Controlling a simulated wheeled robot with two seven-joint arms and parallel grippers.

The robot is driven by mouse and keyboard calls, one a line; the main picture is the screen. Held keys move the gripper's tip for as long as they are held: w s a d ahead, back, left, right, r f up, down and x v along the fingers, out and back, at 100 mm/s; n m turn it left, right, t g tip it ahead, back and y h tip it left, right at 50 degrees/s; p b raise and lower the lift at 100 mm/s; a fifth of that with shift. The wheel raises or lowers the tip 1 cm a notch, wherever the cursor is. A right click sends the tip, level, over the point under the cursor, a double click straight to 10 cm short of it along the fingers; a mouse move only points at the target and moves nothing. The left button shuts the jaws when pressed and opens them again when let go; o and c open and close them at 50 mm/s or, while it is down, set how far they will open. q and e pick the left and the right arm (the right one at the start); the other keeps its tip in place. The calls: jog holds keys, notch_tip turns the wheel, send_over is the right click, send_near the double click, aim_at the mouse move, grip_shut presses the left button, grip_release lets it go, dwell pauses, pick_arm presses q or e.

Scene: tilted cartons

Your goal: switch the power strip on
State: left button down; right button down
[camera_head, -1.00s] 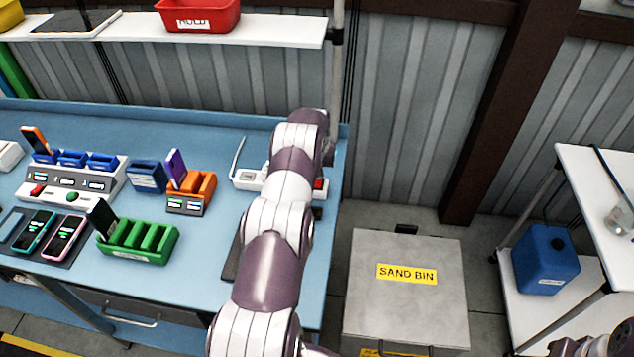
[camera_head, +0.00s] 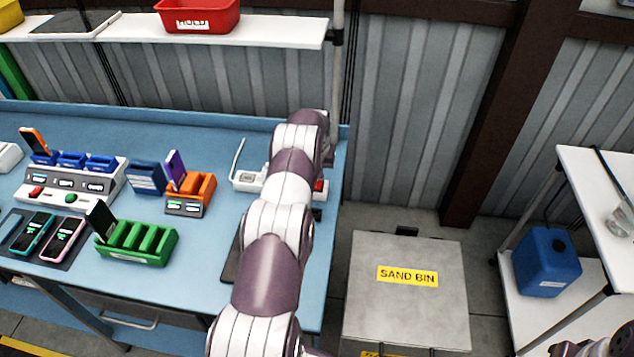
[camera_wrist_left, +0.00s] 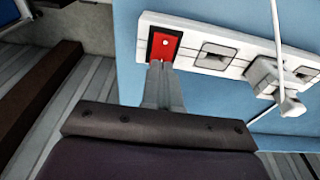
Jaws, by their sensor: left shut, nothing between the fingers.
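The white power strip (camera_head: 248,180) lies at the right end of the blue bench, partly hidden by my left arm. Its red switch (camera_head: 319,185) shows just right of the arm. In the left wrist view the strip (camera_wrist_left: 224,53) crosses the top, with the red switch (camera_wrist_left: 163,46) in a dark frame at its left end. A plug with a white cable (camera_wrist_left: 265,76) sits in one socket. My left gripper (camera_wrist_left: 162,66) is shut and empty, its tips at the switch's lower edge. I cannot tell whether they touch it. In the head view the arm hides its fingers.
Left of the strip stand an orange holder (camera_head: 196,194), a green rack (camera_head: 140,242) and a white charging station (camera_head: 85,184). A grey sand bin (camera_head: 405,305) stands on the floor right of the bench. The ribbed wall is behind.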

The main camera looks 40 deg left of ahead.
pick_arm(q)
notch_tip(320, 180, up, 5)
jog(key=shift+r+p, duration=0.1)
jog(key=shift+p, duration=0.75)
jog(key=shift+r, duration=0.35)
jog(key=shift+g, duration=0.3)
jog(key=s+d+f, duration=0.2)
jog(key=s+f, duration=0.1)
jog(key=shift+f, duration=0.1)
jog(key=s+d+r+m+b, duration=0.3)
jog(key=s+d+r+b, duration=0.1)
jog(key=s+d, duration=0.8)
jog(key=s+d+r+m+b, duration=0.3)
jog(key=s+d+r+b, duration=0.2)
jog(key=s+d, duration=0.7)
jog(key=d, duration=0.4)
jog(key=shift+s+h, duration=0.35)
jog(key=shift+h, duration=0.05)
